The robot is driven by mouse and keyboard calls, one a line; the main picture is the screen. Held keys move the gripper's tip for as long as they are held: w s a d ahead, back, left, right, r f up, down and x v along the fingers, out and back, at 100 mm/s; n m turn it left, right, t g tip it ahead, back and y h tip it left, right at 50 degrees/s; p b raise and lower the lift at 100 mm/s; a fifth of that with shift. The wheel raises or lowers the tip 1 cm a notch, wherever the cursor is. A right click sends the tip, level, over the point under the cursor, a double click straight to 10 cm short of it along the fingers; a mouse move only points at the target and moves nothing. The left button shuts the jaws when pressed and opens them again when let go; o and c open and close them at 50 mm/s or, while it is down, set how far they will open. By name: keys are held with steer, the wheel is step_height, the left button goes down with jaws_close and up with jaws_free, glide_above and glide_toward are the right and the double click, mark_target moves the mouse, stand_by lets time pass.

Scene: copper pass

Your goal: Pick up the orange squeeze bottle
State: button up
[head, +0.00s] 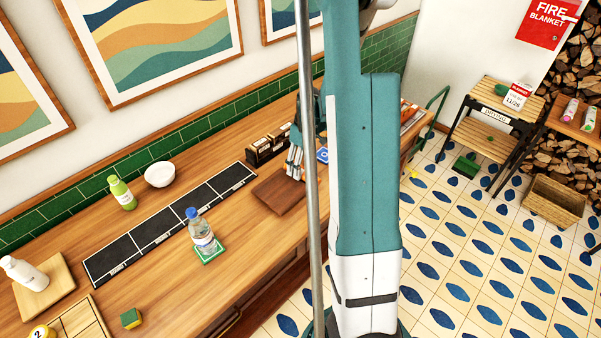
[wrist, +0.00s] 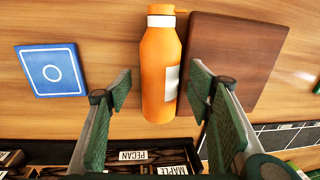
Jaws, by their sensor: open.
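The orange squeeze bottle (wrist: 159,62) shows in the wrist view, near the middle, with a white band at its top end and a pale label on its side. My gripper (wrist: 165,90) is open, with one green-padded finger on each side of the bottle's lower part. I cannot tell whether either finger touches it. In the head view my gripper (head: 294,163) is above the counter near the wooden board, and the bottle is hidden there by my arm.
A dark wooden board (wrist: 235,50) lies right beside the bottle. A blue square card (wrist: 50,75) is to its left. A labelled caddy (wrist: 75,155) with pecan and maple tags is close by. A water bottle (head: 201,232) stands on a green coaster farther along the counter.

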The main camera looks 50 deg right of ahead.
steer(key=c, duration=1.2)
steer(key=shift+r, duration=0.15)
steer(key=shift+r, duration=4.9)
